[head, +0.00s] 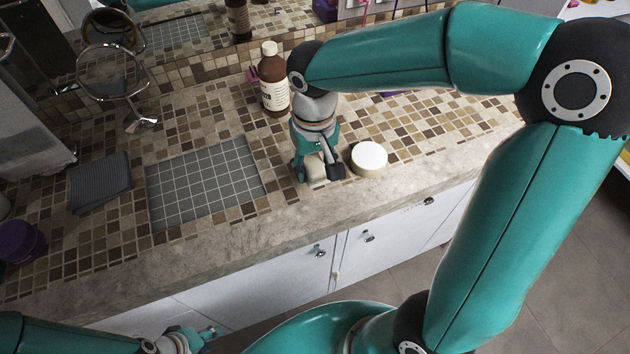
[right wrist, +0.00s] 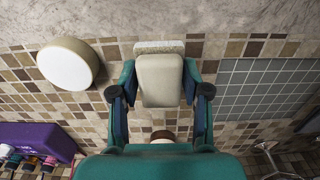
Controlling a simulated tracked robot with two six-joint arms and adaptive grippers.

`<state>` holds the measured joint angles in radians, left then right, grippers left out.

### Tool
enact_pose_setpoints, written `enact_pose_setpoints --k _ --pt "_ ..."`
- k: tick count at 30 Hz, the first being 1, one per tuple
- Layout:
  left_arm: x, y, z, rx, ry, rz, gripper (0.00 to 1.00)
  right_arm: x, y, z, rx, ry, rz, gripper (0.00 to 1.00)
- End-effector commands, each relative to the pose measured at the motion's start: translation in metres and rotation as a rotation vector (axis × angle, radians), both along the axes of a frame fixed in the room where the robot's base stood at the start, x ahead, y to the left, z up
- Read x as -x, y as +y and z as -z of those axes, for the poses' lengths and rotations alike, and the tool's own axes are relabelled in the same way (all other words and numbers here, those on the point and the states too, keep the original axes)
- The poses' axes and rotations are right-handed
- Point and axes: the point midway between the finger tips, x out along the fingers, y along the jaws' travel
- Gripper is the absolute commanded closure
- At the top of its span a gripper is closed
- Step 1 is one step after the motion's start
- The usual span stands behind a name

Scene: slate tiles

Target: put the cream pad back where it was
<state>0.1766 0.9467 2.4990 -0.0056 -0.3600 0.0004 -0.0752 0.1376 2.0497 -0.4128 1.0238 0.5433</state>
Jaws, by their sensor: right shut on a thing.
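The cream pad (right wrist: 160,80) is a small rounded block with a pale speckled layer at its far end in the right wrist view. My right gripper (right wrist: 160,92) is shut on it, with a finger along each side. In the head view the pad (head: 316,168) shows only partly between the fingers of my right gripper (head: 320,172), near the counter's front edge. Whether it touches the counter cannot be told. My left gripper (head: 203,334) is low at the bottom left, in front of the cabinets and away from the pad; its jaw opening is unclear.
A round white-topped cream object (head: 369,157) stands just right of my right gripper. A brown bottle (head: 272,80) stands behind it. A grey tiled panel (head: 205,180) lies bare to the left, with a folded dark cloth (head: 100,182) and a round mirror (head: 108,72) beyond.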

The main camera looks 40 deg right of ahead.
Motion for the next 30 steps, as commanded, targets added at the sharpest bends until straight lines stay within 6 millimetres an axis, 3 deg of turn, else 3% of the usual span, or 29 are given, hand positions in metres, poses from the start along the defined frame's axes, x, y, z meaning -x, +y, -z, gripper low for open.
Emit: enact_pose_setpoints --k 15,28,29,30 --pt "0.0 0.0 0.002 0.0 0.0 0.0 0.6 0.0 0.0 0.057 0.0 0.003 -0.001 0.86" --pt "0.0 0.0 0.006 0.0 0.0 0.0 0.6 0.0 0.001 0.066 -0.001 -0.001 -0.001 0.86" --pt "0.0 0.0 0.005 0.0 0.0 0.0 0.6 0.0 0.001 0.065 -0.001 -0.001 -0.001 0.5" --pt "0.0 0.0 0.004 0.0 0.0 0.0 0.6 0.0 0.001 0.064 -0.001 -0.001 -0.001 0.43"
